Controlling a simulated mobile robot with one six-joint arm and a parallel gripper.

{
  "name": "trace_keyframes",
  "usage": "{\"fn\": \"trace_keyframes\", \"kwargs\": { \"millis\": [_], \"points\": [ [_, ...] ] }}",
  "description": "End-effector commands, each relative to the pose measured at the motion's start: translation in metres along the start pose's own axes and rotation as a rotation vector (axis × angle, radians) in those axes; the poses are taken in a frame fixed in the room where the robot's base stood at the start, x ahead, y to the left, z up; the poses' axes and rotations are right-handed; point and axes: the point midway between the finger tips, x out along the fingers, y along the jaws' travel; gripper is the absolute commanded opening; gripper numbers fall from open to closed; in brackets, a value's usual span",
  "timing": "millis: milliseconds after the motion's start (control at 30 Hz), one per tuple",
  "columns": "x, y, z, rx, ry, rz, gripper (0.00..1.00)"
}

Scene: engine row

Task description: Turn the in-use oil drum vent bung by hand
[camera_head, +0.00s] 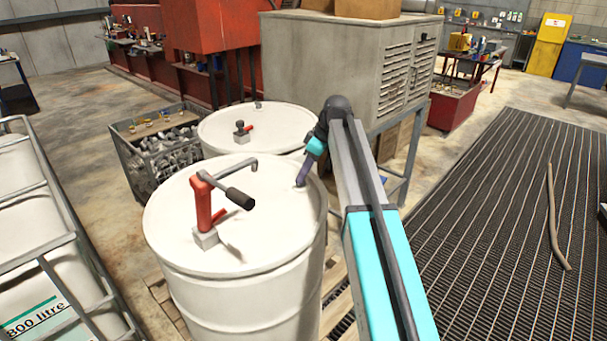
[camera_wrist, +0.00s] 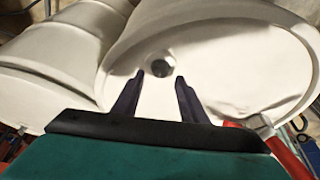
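The in-use oil drum (camera_head: 185,235) is white and upright, with a red hand pump (camera_head: 203,205) on its lid. In the wrist view the drum lid (camera_wrist: 235,70) fills the middle and right. The vent bung (camera_wrist: 160,68) is a small dark round plug near the lid's rim. My gripper (camera_wrist: 160,77) is open, and its two dark fingers point at the bung, one on each side of it in the picture. The bung shows just past the fingertips; no contact is visible. In the head view my gripper (camera_head: 301,183) is low over the lid's right side and hides the bung.
A second white drum (camera_head: 215,133) with a small tap (camera_head: 242,132) stands behind. The pump's black handle (camera_head: 240,198) reaches toward my gripper. A grey cabinet (camera_head: 330,65) stands behind my arm. A caged tank (camera_head: 40,200) is at left; a slatted floor mat (camera_head: 480,200) lies right.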

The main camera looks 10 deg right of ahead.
Motion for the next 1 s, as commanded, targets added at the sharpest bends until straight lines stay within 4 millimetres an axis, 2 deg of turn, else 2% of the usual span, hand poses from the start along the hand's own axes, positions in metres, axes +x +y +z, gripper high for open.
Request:
{"fn": "trace_keyframes", "kwargs": {
  "millis": [300, 667, 900, 1000],
  "points": [
    [0.022, 0.001, 0.000, 0.000, 0.000, 0.001, 0.39],
    [0.025, 0.001, 0.001, 0.001, 0.000, 0.001, 0.39],
    [0.024, 0.001, 0.001, 0.002, 0.000, 0.001, 0.00],
    [0.024, 0.001, 0.002, 0.003, 0.000, 0.002, 0.00]
  ]
}}
